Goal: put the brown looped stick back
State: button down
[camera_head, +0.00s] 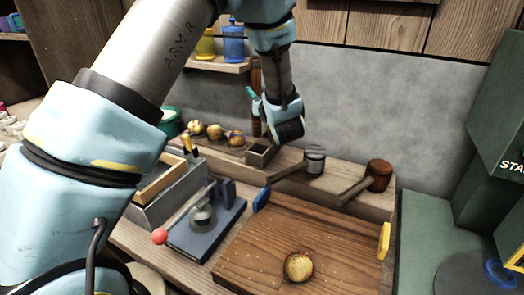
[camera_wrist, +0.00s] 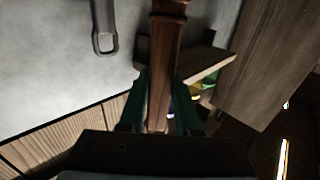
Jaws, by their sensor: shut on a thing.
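The brown looped stick (camera_head: 256,76) is upright in front of the grey back wall, beside the left shelf. My gripper (camera_head: 256,102) is shut on it. In the wrist view the stick (camera_wrist: 162,70) runs up between the two green fingers of my gripper (camera_wrist: 160,100) and out of the top of the frame. Its loop does not show clearly in either view. A grey bar with a looped end (camera_wrist: 104,35) is beside the stick in the wrist view, apart from it.
Below the gripper a small open square box (camera_head: 262,152) stands on the wooden ledge. Two mallets, one grey-headed (camera_head: 314,160) and one brown-headed (camera_head: 379,174), lie to its right. A shelf (camera_head: 218,65) holds yellow and blue jars.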

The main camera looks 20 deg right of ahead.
jog(key=p, duration=0.1)
send_over(259, 123)
jog(key=w, duration=0.2)
notch_tip(259, 123, down, 5)
jog(key=f+p, duration=0.1)
jog(key=f, duration=0.3)
jog(key=shift+s+f+p, duration=0.1)
jog(key=shift+s+p, duration=0.1)
jog(key=shift+p, duration=0.15)
jog(key=shift+f, duration=0.45)
jog(key=shift+f+b, duration=0.15)
jog(key=shift+b, duration=0.15)
jog(key=c, duration=0.6)
grip_release()
jog(key=shift+r, duration=0.2)
